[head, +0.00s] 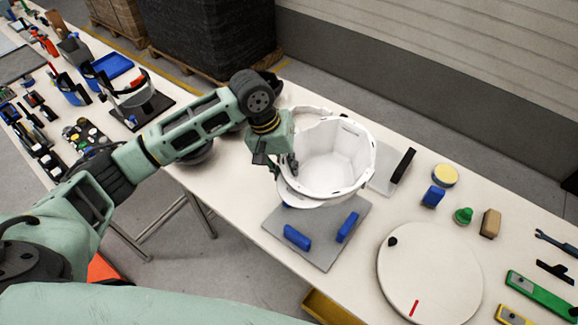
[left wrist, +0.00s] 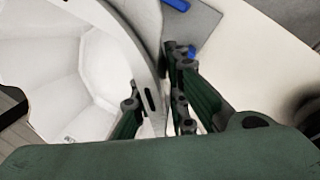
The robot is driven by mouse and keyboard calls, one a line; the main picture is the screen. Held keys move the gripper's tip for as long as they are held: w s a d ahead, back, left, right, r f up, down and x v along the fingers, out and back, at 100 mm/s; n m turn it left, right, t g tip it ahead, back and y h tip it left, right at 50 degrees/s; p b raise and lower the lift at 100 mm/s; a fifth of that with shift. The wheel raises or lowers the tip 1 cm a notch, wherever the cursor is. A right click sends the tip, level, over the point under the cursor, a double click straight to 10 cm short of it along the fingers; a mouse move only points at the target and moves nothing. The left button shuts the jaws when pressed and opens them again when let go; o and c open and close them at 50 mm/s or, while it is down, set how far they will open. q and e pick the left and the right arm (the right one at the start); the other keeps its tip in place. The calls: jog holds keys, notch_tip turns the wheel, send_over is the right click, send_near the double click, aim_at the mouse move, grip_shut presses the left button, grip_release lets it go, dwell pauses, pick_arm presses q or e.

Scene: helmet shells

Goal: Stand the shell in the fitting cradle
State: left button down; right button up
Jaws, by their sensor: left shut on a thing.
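The white helmet shell (head: 335,160) has its open hollow side facing up toward the head camera. My left gripper (head: 286,163) is shut on the shell's left rim, with one finger on each side of the wall; the rim also shows between the fingers in the left wrist view (left wrist: 146,60). The fitting cradle is a grey plate (head: 321,243) with blue blocks (head: 297,237) on it. The shell covers the plate's far part in the head view; I cannot tell whether it touches the plate or blocks. My right gripper is not in view.
A round white turntable (head: 430,270) with a red mark lies right of the cradle. Behind it are a black upright piece on a grey plate (head: 403,165), a yellow-topped round pad (head: 445,175) and small blocks. Tools crowd the table's left and right ends.

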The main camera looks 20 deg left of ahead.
pick_arm(q)
jog(key=shift+d+f, duration=0.1)
jog(key=shift+f, duration=0.65)
notch_tip(320, 180, down, 2)
jog(key=shift+f+b, duration=0.25)
jog(key=shift+b, duration=0.2)
notch_tip(320, 180, down, 10)
jog(key=b, duration=0.2)
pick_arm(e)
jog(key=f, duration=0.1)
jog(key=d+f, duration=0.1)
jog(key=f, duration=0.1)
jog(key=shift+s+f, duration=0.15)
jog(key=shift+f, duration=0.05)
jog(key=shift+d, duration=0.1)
